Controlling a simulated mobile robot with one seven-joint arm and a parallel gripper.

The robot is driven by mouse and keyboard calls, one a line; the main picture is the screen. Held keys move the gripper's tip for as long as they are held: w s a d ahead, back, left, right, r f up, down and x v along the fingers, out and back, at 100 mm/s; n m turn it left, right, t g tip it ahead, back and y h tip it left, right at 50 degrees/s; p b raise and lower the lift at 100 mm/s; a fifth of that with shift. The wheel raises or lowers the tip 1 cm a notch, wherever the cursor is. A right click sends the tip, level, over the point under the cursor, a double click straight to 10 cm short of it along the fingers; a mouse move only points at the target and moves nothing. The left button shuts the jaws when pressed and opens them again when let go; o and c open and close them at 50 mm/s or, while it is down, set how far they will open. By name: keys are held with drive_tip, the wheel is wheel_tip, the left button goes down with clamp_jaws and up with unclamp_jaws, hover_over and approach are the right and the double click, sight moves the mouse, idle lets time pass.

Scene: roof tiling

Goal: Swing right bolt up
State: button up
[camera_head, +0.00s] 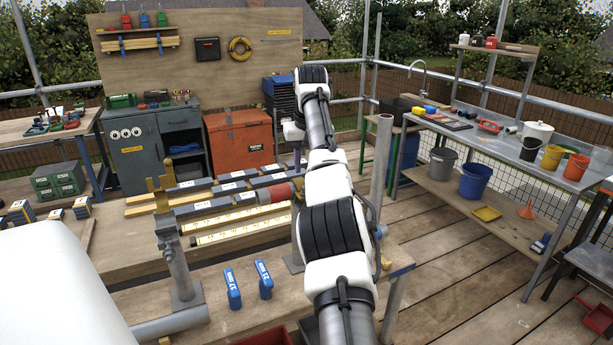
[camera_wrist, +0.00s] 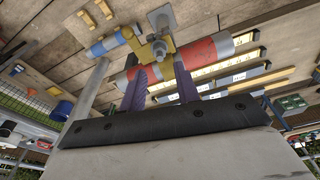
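In the head view the red-banded tube (camera_head: 278,193) lies over the bench, and one purple finger (camera_head: 297,160) shows beside my arm. My arm hides the coupler there. Another yellow coupler (camera_head: 162,194) stands at the left.
A grey post (camera_head: 178,272) stands under the left coupler. Grey bars and yellow rulers (camera_head: 240,228) lie behind. An upright grey pipe (camera_head: 380,160) stands right of my arm. The deck at right is mostly clear.

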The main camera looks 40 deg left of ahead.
wheel_tip(320, 180, up, 7)
drive_tip(key=d+p, duration=0.1)
drive_tip(key=p, duration=0.1)
drive_tip(key=shift+s+r, duration=0.15)
drive_tip(key=shift+s, duration=0.25)
